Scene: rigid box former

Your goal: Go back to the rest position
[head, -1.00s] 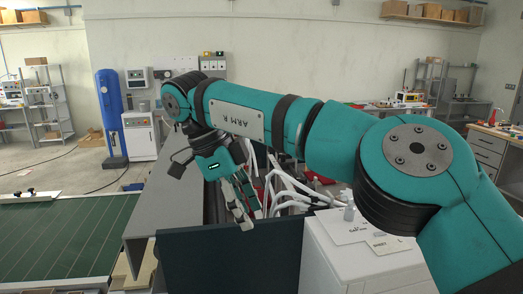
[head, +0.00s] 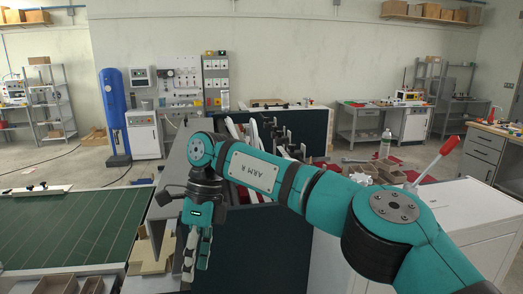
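My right arm, marked "ARM R", reaches in from the lower right and bends down at its wrist. My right gripper (head: 196,260) hangs fingers down at the lower middle left, beside a grey panel edge. I see nothing held in it. Its fingers are seen nearly in line, so their spacing is unclear. My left arm and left gripper are out of view.
A green ruled conveyor surface (head: 75,228) lies at the left. Small brown trays (head: 62,284) are below the gripper's left. A white cabinet (head: 470,225) stands at the right, with a red-handled lever (head: 437,160) nearby. A bottle (head: 385,143) stands behind my arm.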

